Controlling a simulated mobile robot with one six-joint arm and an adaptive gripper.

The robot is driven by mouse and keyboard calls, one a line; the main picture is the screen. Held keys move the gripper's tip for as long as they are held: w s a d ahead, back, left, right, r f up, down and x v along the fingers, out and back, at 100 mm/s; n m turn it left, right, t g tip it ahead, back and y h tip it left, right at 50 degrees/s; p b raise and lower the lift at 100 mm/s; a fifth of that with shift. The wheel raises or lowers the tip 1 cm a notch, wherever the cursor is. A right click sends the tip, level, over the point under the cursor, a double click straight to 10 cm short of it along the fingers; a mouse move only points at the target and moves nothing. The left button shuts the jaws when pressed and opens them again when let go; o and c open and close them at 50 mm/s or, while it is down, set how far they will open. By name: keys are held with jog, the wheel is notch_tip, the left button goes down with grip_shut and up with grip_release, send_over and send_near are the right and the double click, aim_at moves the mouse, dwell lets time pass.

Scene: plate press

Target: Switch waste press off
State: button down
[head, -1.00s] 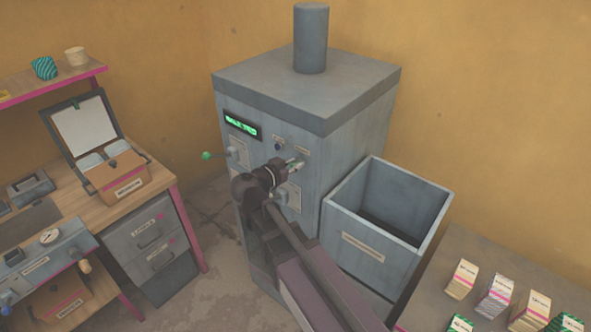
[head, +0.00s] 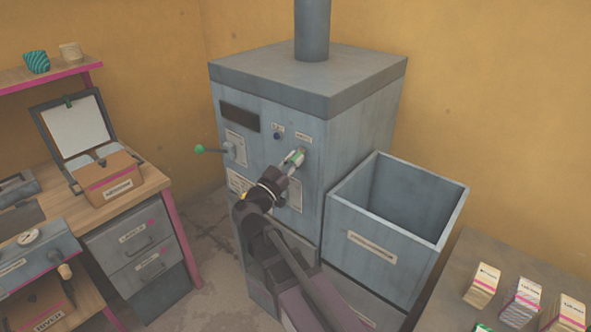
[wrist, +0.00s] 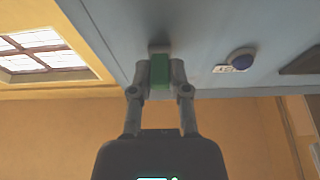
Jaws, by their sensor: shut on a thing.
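The waste press (head: 350,110) is a tall grey-blue cabinet with a pipe on top. Its display (head: 239,117) is dark. My gripper (head: 294,158) is at the front panel, shut on a small green switch handle under the right-hand label. In the wrist view, the green switch handle (wrist: 160,72) sits between the two fingers of my gripper (wrist: 160,80), against the panel. The fingers hide part of it. A blue button (head: 277,136) is to its left in the head view and shows in the wrist view (wrist: 241,60).
A green-tipped lever (head: 200,149) sticks out at the press's left. An open grey bin (head: 375,250) stands close on the right. A wooden desk (head: 150,185) with drawers is at the left. A table (head: 455,270) with several small labelled stacks is at the lower right.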

jog(key=shift+d+f+t+h+b, duration=0.1)
jog(key=shift+f+t+h+b, duration=0.25)
jog(key=shift+b, duration=0.5)
jog(key=shift+r+t, duration=0.1)
jog(key=shift+t, duration=0.15)
jog(key=c, duration=0.6)
grip_release()
jog(key=shift+r, duration=0.1)
